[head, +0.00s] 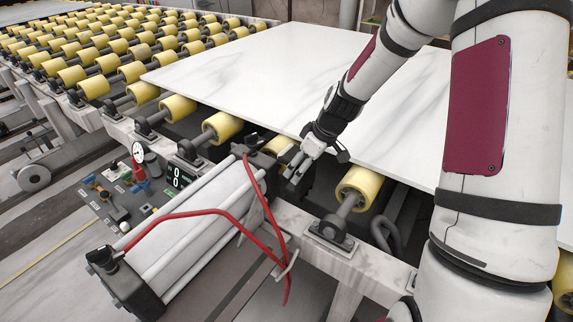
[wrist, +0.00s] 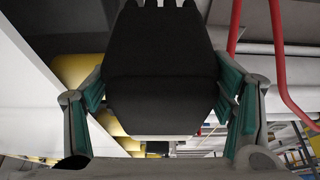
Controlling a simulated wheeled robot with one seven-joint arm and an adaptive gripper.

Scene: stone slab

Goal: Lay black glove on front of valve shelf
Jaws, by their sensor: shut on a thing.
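My gripper (head: 297,168) is low beside the conveyor frame, near the far end of a white cylinder. In the wrist view its teal-padded fingers (wrist: 165,105) stand on both sides of the black glove (wrist: 160,60), a broad dark shape with short bumps along its top edge, and are shut on it. In the head view the glove cannot be told apart from the dark parts around the gripper. The valve shelf (head: 133,203) is a grey panel to the left, with a gauge, red and blue valves and small fittings. My gripper is well to its right.
The white cylinder (head: 190,225) with black end caps and a looping red hose (head: 200,212) lie between gripper and shelf. A white stone slab (head: 270,75) rests on yellow rollers (head: 222,127) behind.

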